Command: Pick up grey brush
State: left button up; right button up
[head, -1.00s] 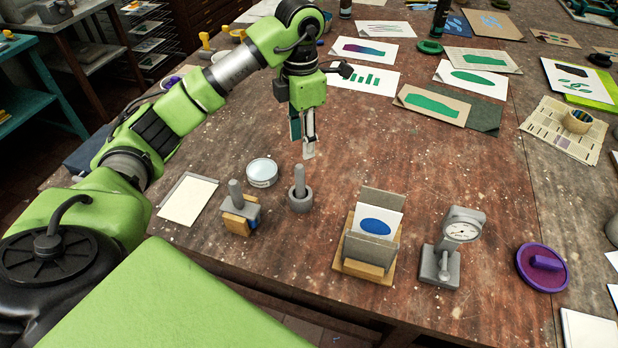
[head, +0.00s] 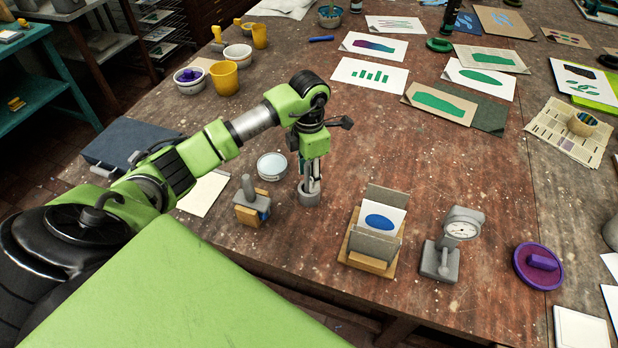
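A small grey cup (head: 310,200) stands on the brown table, and the upright grey handle in it is now mostly hidden by my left gripper (head: 310,178). The gripper points down with its fingers at the cup's mouth, around or beside the handle. Whether the fingers are closed on it is too small to tell. A second grey upright handle (head: 248,187) stands at a wood and grey block (head: 252,210) to the left. Which of the two is the grey brush is not clear. My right gripper is out of view.
A round pale tin (head: 272,166) sits just behind left. A wooden card holder (head: 371,240) and a grey dial gauge (head: 452,240) stand to the right, with a purple disc (head: 540,266) beyond. Prints lie farther back; the table between is clear.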

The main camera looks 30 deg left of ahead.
pick_arm(q)
jog(key=shift+f, duration=0.45)
grip_shut()
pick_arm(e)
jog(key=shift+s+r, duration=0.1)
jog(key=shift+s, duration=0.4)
pick_arm(q)
jog(key=shift+r, duration=0.15)
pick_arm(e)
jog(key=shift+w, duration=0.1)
